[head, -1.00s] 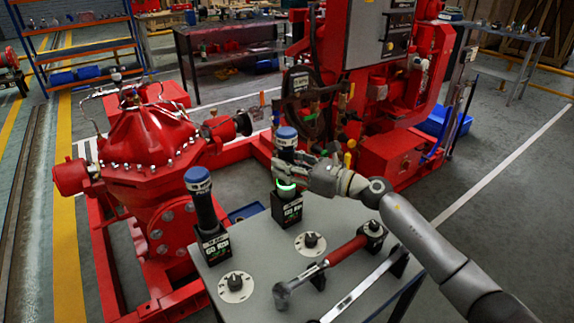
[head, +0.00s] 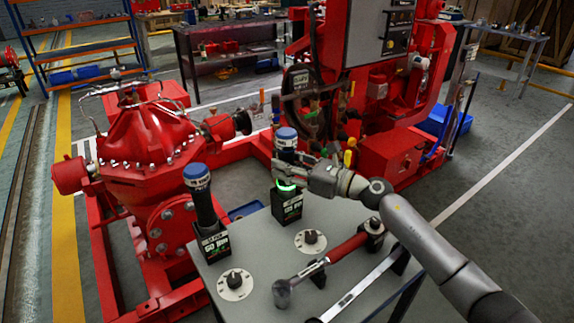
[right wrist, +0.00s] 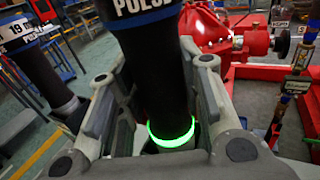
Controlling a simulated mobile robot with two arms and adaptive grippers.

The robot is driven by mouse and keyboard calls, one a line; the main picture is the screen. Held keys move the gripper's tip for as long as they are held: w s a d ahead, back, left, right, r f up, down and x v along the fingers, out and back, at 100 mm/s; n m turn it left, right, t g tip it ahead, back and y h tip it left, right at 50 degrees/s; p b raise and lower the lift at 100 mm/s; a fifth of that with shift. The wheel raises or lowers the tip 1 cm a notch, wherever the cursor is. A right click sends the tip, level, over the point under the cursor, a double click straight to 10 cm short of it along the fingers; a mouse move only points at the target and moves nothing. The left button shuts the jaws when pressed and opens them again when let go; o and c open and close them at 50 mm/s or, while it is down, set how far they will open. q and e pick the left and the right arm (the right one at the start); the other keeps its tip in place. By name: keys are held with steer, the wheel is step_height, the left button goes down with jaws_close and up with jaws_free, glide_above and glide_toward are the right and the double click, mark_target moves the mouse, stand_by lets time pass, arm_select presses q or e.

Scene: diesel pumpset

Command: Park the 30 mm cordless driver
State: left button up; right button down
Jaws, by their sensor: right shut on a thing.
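A black cordless driver with a blue top (head: 285,134) stands upright at the far edge of the grey table. A green ring glows low on its body, above a black block. My right gripper (head: 290,170) is shut around this body. In the right wrist view the gripper fingers (right wrist: 155,105) flank the black driver body (right wrist: 155,75) above the ring. Its size marking is not readable. A second driver (head: 203,205) stands upright at left on a similar block. In the right wrist view it carries a "19" label (right wrist: 18,30). My left gripper is not in view.
The grey table (head: 265,262) also holds two round white dials (head: 310,241), a red-handled wrench (head: 335,255) and a long silver bar (head: 358,290). A red pump (head: 150,135) stands close on the left. The red engine (head: 395,110) stands behind.

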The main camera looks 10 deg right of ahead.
steer(key=shift+f, duration=0.15)
steer(key=shift+f+b, duration=0.15)
steer(key=shift+b, duration=0.2)
steer(key=c, duration=0.9)
jaws_free()
steer(key=shift+f, duration=0.25)
steer(key=shift+s+d, duration=0.1)
steer(key=v, duration=0.8)
steer(key=shift+r, duration=0.15)
